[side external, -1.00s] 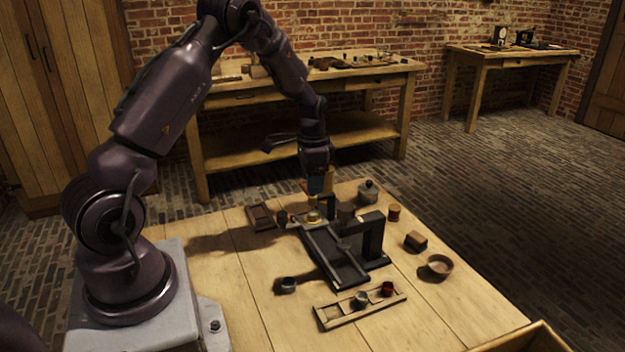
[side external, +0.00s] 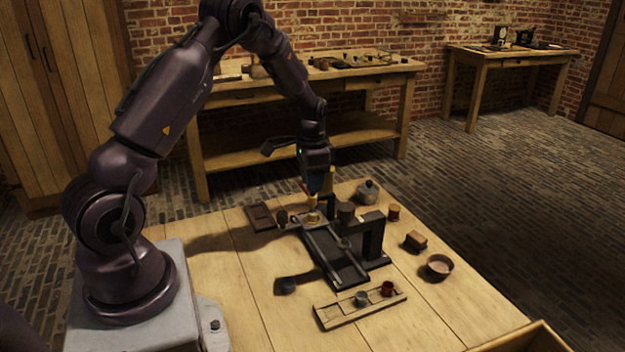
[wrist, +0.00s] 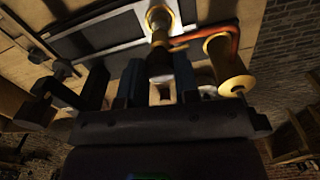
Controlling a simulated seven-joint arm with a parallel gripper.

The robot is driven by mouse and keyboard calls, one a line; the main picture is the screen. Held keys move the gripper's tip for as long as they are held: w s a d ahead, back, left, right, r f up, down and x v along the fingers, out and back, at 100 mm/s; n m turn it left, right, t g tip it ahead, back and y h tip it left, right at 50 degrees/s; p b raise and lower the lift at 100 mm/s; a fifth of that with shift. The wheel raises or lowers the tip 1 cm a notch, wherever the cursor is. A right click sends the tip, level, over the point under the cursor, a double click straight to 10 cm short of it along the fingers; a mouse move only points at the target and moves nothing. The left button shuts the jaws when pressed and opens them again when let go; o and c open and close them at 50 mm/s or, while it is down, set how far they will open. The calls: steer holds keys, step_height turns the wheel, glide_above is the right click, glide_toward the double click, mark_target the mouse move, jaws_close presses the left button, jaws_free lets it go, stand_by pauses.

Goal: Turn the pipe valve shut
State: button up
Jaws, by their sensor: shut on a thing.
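The brass valve (wrist: 158,22) shows at the top middle of the wrist view, with a dark and brass stem below it. An orange-red pipe (wrist: 205,34) runs right from beside it to a brass spool-shaped part (wrist: 228,68). My gripper (wrist: 158,72) points down with its two blue fingers on either side of the stem, shut on the valve. In the side view my gripper (side external: 313,193) is low over the brass fitting (side external: 313,216) at the back end of the dark rig. The fingers hide part of the valve, and its exact angle cannot be told.
The dark rig with its sloped tray (side external: 335,255) and black upright block (side external: 370,236) stands just in front. A lidded pot (side external: 368,191), a small block (side external: 415,241) and a bowl (side external: 439,267) stand right. A wooden rack (side external: 330,315) lies in front. The table's left front is mostly clear.

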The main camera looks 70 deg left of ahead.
steer(key=n, duration=0.8)
steer(key=shift+n, duration=0.3)
steer(key=n, duration=0.4)
steer(key=shift+n, duration=2.2)
steer(key=shift+r, duration=0.1)
steer(key=o, duration=0.9)
steer(key=shift+o, duration=0.2)
step_height(320, 180, up, 13)
